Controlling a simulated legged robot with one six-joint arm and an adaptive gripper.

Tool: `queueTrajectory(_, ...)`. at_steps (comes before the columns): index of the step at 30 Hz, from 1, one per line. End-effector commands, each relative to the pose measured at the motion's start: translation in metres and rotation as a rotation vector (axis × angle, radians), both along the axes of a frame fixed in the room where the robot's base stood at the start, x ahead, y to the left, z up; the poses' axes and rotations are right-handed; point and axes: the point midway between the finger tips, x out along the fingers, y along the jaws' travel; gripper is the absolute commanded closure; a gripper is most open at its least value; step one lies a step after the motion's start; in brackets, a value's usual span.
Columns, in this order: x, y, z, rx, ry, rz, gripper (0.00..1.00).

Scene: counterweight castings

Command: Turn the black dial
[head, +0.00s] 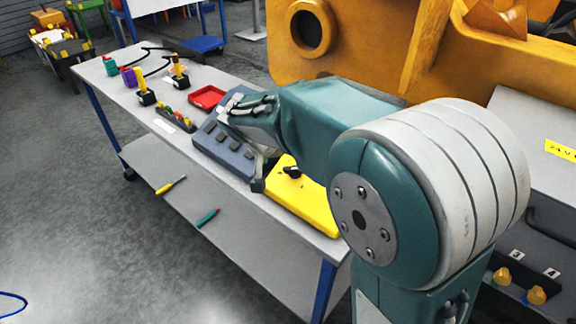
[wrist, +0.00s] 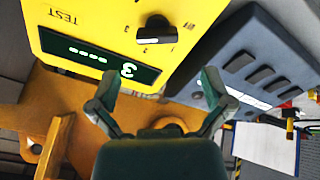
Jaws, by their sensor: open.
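The black dial (head: 292,172) sits on top of a yellow box (head: 310,207) at the near end of the grey table. In the wrist view the dial (wrist: 157,31) is on the yellow face (wrist: 100,22), above a dark display (wrist: 98,58) that reads 3, seen upside down. White marks surround the dial; its exact setting is hard to read. My gripper (wrist: 158,76) is open and empty. Its fingertips are spread to either side below the dial in the wrist view, apart from it. In the head view my arm hides much of the gripper.
A blue-grey button panel (head: 222,148) stands beside the yellow box. A red tray (head: 207,97), joysticks (head: 145,90) and a block of small levers (head: 176,119) are farther along the table. Screwdrivers (head: 208,217) lie on the lower shelf. A large orange casting (head: 350,45) rises behind.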

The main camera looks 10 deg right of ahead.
Motion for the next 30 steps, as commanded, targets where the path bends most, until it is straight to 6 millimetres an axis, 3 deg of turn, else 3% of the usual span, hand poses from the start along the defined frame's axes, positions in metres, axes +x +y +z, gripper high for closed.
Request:
queueTrajectory(3,-0.007,0.010,0.019,0.001,-0.003,0.003,0.00)
queueTrajectory(9,-0.014,0.018,0.034,0.000,0.001,0.001,0.00)
queueTrajectory(24,-0.016,0.018,0.037,0.002,0.003,0.001,0.00)
queueTrajectory(26,-0.021,0.014,0.040,0.008,0.006,0.008,0.00)
queueTrajectory(30,-0.053,-0.002,0.053,0.051,0.027,0.052,0.00)
